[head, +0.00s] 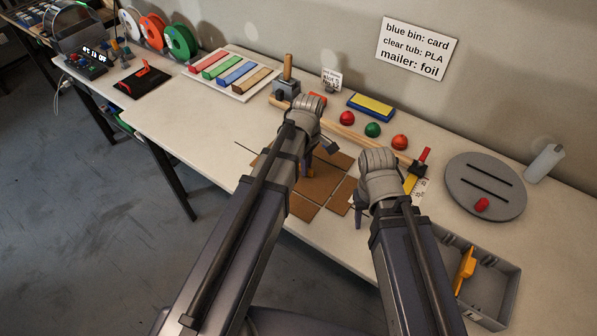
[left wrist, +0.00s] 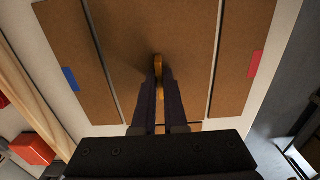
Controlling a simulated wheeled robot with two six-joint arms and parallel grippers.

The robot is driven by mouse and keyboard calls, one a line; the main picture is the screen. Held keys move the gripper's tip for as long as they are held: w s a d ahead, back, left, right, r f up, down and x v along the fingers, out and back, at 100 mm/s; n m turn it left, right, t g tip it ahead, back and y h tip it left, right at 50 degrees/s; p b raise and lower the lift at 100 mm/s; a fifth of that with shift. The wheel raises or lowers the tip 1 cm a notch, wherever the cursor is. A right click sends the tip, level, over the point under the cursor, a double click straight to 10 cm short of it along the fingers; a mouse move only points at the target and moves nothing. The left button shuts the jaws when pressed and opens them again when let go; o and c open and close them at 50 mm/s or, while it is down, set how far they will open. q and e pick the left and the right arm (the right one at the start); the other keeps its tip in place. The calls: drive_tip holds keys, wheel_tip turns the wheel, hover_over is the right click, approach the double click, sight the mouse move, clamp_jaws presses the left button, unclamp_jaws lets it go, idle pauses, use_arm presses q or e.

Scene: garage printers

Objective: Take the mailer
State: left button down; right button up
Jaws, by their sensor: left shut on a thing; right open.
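What looks like the mailer is a flat brown cardboard piece (head: 318,188) on the bench, split by dark lines into panels. In the left wrist view the brown card (left wrist: 200,30) fills most of the picture, with a blue mark at its left and a red one at its right. My left gripper (head: 308,170) is over the card, shut on a small orange-yellow piece (left wrist: 158,66); whether this is joined to the card, I cannot tell. My right gripper (head: 360,215) is open at the card's right edge, its fingers partly hidden by its own wrist.
A wooden rail (head: 350,133) runs behind the card, with red and green domes beyond it. A grey turntable (head: 485,187) and a grey bin (head: 510,290) holding an orange tool stand right. A tray of coloured bars (head: 232,73) is behind left. A wall sign (head: 417,48) reads "mailer: foil".

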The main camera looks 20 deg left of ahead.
use_arm(q)
drive_tip(key=shift+r, duration=0.1)
use_arm(e)
drive_tip(key=shift+r, duration=0.1)
use_arm(q)
drive_tip(key=shift+r+p, duration=1.9)
drive_tip(key=shift+p, duration=0.1)
use_arm(e)
drive_tip(key=shift+r, duration=1.95)
